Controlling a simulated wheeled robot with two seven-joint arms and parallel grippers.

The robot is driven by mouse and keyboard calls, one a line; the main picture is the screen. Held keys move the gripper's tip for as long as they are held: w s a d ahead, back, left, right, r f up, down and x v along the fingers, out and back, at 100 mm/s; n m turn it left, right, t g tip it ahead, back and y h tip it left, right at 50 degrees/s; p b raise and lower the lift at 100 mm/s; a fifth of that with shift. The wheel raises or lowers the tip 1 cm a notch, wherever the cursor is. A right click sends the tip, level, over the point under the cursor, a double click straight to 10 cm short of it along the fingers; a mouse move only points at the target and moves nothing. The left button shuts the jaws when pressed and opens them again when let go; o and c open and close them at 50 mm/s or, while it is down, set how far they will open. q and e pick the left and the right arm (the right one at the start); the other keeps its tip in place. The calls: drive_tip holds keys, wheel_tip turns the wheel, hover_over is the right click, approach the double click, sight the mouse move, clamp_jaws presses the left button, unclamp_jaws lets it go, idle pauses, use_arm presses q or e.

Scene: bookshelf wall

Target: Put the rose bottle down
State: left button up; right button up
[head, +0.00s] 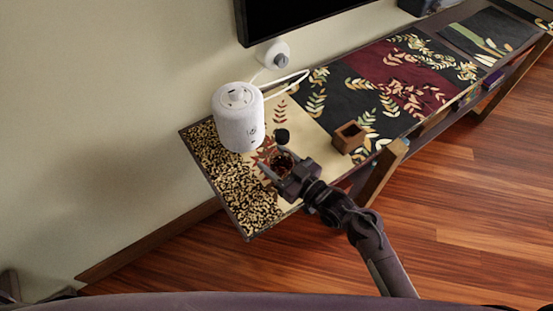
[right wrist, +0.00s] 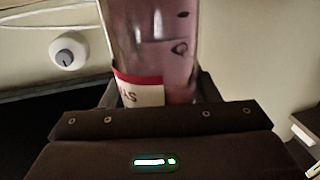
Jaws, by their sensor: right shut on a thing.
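The rose bottle (right wrist: 152,45) is a clear pinkish bottle with a red and white label in the right wrist view. In the head view its dark cap and brownish body (head: 281,158) show at the end of my right arm. My right gripper (head: 281,170) is shut on the bottle, its fingers on either side of it. The bottle is over the left part of the patterned shelf top (head: 290,112). I cannot tell whether its base touches the surface. The gripper hides its lower part. My left gripper is not in view.
A white cylindrical device (head: 238,118) stands close behind and left of the bottle. A small brown wooden box (head: 349,137) is to the right. A white round wall fitting (head: 272,54) with a cable is behind, below a dark screen (head: 300,18). The shelf's left end is bare.

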drive_tip(key=shift+f, duration=0.2)
drive_tip(key=o, duration=1.4)
drive_tip(key=shift+b, duration=0.3)
drive_tip(key=v, duration=0.7)
drive_tip(key=shift+s+d+r+b, duration=0.25)
drive_tip(key=shift+s+r+b, duration=0.05)
drive_tip(key=shift+r+b, duration=0.05)
